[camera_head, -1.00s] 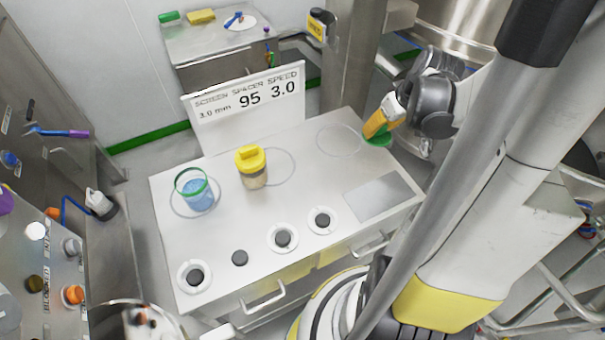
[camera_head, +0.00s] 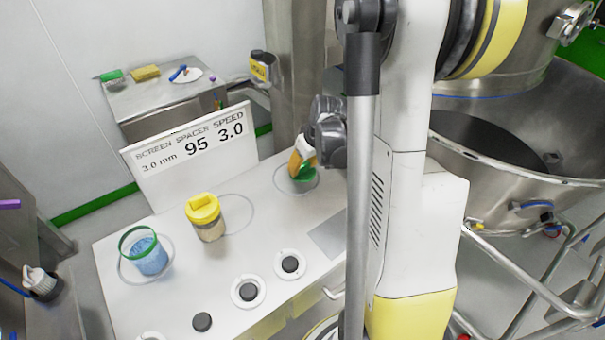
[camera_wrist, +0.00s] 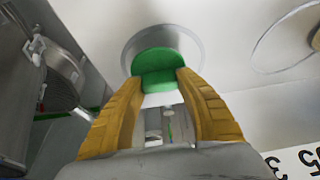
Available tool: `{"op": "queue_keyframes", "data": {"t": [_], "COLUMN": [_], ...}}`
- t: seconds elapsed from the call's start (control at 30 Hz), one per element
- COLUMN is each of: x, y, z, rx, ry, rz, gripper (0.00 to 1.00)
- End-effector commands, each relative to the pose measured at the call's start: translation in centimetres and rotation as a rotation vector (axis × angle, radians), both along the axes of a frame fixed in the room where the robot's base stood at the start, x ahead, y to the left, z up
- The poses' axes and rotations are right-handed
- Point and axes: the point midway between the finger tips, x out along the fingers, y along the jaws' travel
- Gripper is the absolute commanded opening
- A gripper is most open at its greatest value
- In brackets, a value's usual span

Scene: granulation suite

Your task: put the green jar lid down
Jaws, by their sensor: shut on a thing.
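The green jar lid (camera_head: 307,173) is in my gripper (camera_head: 300,165) over the outlined circle at the bench's far right. In the wrist view the lid (camera_wrist: 157,66) shows tilted between the tips of the two yellow fingers of my gripper (camera_wrist: 160,84), with the grey circle (camera_wrist: 196,44) behind it. I cannot tell whether the lid touches the bench top. An open jar with a green rim and blue contents (camera_head: 150,257) stands in the left circle on the white bench (camera_head: 215,275).
A yellow-lidded jar (camera_head: 206,218) stands beside the middle circle. A sign (camera_head: 190,147) stands along the bench's back edge. Several dark round pieces, some in white rings (camera_head: 290,265), line the front. A steel column (camera_head: 297,60) rises behind, and a large steel bowl (camera_head: 520,140) is at right.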

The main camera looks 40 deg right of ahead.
Motion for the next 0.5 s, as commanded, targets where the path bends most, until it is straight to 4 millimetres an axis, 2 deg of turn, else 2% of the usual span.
{"op": "queue_keyframes", "data": {"t": [0.03, 0.1, 0.47, 0.5], "x": [0.0, 0.0, 0.0, 0.0], "y": [0.0, 0.0, 0.0, 0.0], "z": [-1.3, -2.1, -2.4, -2.4], "rx": [0.000, 0.000, 0.000, 0.000], "ry": [0.000, 0.000, 0.000, 0.000], "rz": [0.000, 0.000, 0.000, 0.000], "gripper": [0.19, 0.19, 0.19, 0.44]}}
